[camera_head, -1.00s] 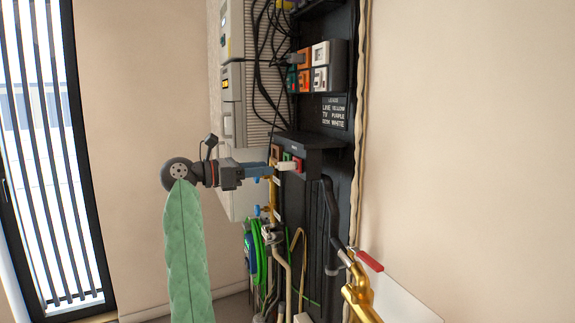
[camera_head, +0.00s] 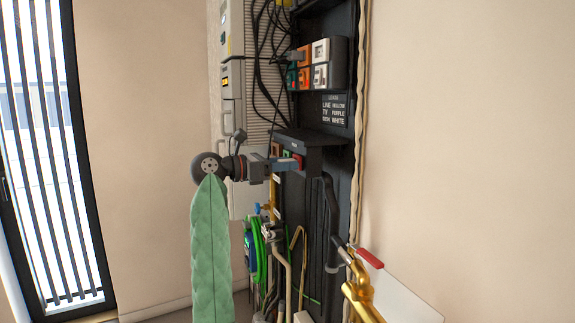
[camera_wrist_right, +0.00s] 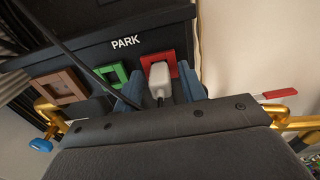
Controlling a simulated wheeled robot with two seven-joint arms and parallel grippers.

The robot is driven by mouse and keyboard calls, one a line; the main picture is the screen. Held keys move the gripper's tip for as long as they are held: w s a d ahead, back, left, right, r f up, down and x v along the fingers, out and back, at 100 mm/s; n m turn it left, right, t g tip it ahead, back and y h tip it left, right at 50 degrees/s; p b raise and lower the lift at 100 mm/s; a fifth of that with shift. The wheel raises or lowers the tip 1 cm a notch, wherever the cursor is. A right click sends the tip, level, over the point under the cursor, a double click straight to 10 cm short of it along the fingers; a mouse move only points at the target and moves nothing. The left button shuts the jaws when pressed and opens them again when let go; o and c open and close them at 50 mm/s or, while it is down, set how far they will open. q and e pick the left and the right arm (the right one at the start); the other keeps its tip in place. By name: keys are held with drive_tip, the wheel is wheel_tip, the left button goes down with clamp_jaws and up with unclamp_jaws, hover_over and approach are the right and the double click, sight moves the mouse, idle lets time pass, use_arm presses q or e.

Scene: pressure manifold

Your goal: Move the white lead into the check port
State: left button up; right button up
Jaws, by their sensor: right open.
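The white lead's plug (camera_wrist_right: 159,78) sits at the red port (camera_wrist_right: 169,64) of the block marked PARK (camera_wrist_right: 126,43), its dark cable hanging toward me. My right gripper (camera_wrist_right: 158,84) is open, with one blue finger on each side of the plug; I cannot tell whether they touch it. In the head view my right gripper (camera_head: 285,164) reaches the PARK block (camera_head: 302,138) from the left and hides the plug. An upper block (camera_head: 321,50) has orange, white and teal ports; I cannot read which is the check port. My left gripper is not in view.
Dark cables (camera_head: 262,70) hang along the ribbed panel, and one crosses the PARK block in the wrist view. Brown (camera_wrist_right: 61,87) and green (camera_wrist_right: 112,75) ports lie beside the red one. A label plate (camera_head: 334,110) is above. Gold pipework with a red handle (camera_head: 369,258) stands below right.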

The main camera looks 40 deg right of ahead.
drive_tip(key=shift+b, duration=0.75)
idle(0.9)
clamp_jaws()
drive_tip(key=shift+a+f, duration=0.1)
drive_tip(key=shift+a, duration=0.1)
drive_tip(key=shift+w+a+b, duration=0.2)
drive_tip(key=shift+a+b, duration=0.2)
drive_tip(key=shift+a, duration=0.3)
drive_tip(key=shift+a, duration=0.15)
drive_tip(key=shift+b+v, duration=0.75)
drive_tip(key=shift+v, duration=1.2)
